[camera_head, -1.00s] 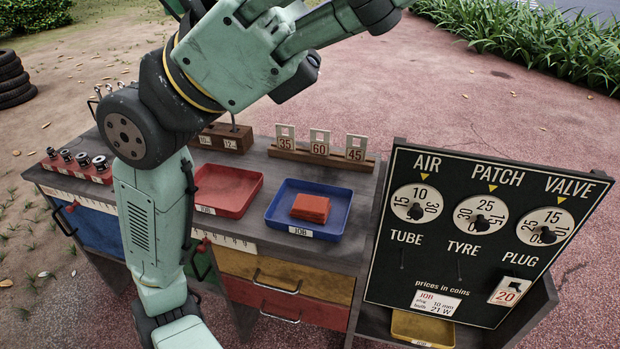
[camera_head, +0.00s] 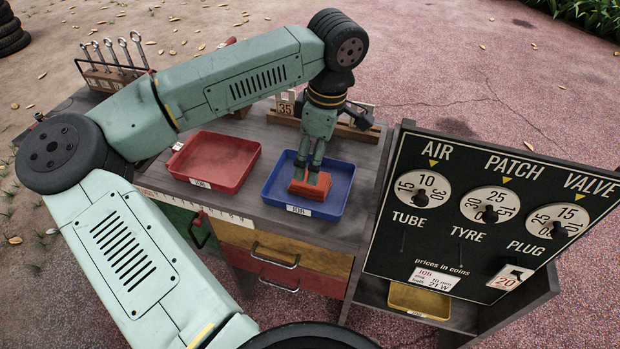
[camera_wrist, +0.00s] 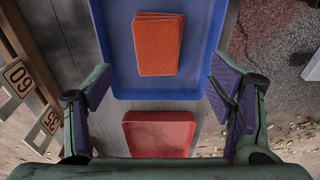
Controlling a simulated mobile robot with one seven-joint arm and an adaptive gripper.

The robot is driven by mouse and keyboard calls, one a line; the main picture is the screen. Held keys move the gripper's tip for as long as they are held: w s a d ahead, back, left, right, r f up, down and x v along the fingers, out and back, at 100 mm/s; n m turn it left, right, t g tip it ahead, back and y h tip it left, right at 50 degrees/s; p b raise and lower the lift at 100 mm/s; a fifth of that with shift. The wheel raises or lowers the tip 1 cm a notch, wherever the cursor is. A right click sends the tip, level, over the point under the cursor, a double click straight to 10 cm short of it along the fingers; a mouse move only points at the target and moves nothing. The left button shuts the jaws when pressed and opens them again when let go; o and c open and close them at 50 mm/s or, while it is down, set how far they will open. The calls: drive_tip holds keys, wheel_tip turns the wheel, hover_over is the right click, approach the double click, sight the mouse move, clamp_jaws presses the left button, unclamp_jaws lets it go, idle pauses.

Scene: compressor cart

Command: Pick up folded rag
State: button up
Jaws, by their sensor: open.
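The folded rag (camera_head: 310,188) is an orange-red, layered rectangle lying flat in the blue tray (camera_head: 342,196). It also shows in the wrist view (camera_wrist: 158,45), at the top middle. My gripper (camera_head: 309,176) points down over the rag, its fingers spread apart and hiding part of it. In the wrist view, the purple-padded fingers (camera_wrist: 160,82) stand wide apart, with nothing between them; the rag lies ahead of them. How high the fingertips are above the rag I cannot tell exactly.
A red tray (camera_head: 214,160) stands empty to the left. Number cards (camera_head: 286,103) in a wooden holder stand behind the blue tray. The black price board (camera_head: 470,215) rises at the right. A tool rack (camera_head: 110,70) stands at the far left.

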drive_tip(key=shift+w+a+f+p, duration=0.2)
drive_tip(key=shift+f+p, duration=0.25)
drive_tip(key=shift+f, duration=1.3)
drive_tip(key=shift+w+a+f+p, duration=0.15)
drive_tip(key=shift+f+p, duration=0.25)
drive_tip(key=shift+f, duration=1.3)
drive_tip(key=shift+s, duration=0.1)
drive_tip(key=shift+c, duration=0.5)
drive_tip(key=c, duration=1.1)
drive_tip(key=shift+r, duration=0.1)
drive_tip(key=shift+c, duration=0.2)
drive_tip(key=shift+r, duration=0.45)
wheel_tip(320, 180, up, 2)
drive_tip(key=shift+r+b, duration=0.15)
drive_tip(key=shift+b, duration=0.55)
drive_tip(key=s+r+b, duration=0.1)
drive_tip(key=s+b, duration=0.2)
drive_tip(key=s, duration=1.3)
drive_tip(key=shift+a+r, duration=0.35)
drive_tip(key=shift+a, duration=0.05)
